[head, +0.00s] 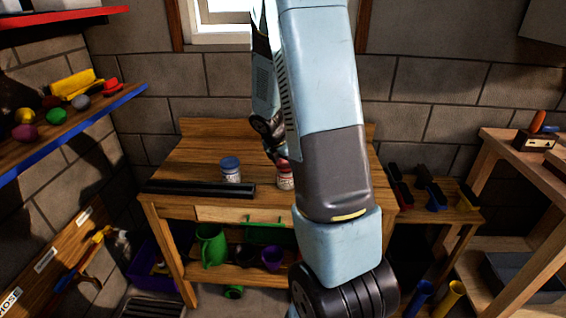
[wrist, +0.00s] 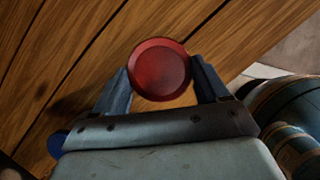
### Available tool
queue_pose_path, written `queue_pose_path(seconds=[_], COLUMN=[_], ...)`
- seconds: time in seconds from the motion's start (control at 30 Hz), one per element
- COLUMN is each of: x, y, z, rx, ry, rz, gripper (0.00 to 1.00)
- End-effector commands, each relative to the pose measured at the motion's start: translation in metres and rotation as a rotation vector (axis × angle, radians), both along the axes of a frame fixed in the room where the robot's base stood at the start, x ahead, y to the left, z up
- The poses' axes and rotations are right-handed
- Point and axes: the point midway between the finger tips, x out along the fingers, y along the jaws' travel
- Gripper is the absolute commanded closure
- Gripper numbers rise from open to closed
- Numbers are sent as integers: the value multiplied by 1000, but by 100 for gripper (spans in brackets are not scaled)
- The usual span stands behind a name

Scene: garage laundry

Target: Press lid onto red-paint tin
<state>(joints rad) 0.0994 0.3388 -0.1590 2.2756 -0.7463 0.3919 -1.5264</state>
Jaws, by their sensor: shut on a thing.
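The round red lid (wrist: 160,69) sits between the two fingertips of my gripper (wrist: 160,82) in the wrist view, and the gripper is shut on it. In the head view the red-paint tin (head: 286,180), pale with a red label, stands upright near the front edge of the workbench. The gripper is just above the tin, and my arm partly hides both. A bit of red shows at the tin's top. I cannot tell whether the lid is seated or only resting there. In the wrist view the lid hides any tin below it.
A blue-lidded tin (head: 230,168) stands left of the red-paint tin on the workbench (head: 190,150); its blue lid (wrist: 57,143) shows in the wrist view. A long black bar (head: 200,189) lies along the front edge. The bench behind the tins is clear.

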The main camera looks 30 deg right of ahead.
Motion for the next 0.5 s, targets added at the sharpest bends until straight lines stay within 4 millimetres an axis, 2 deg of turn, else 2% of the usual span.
queue_pose_path(seconds=[0.5], x=[0], y=[0], z=[-3], rx=[0], ry=[0], rz=[1], gripper=[54])
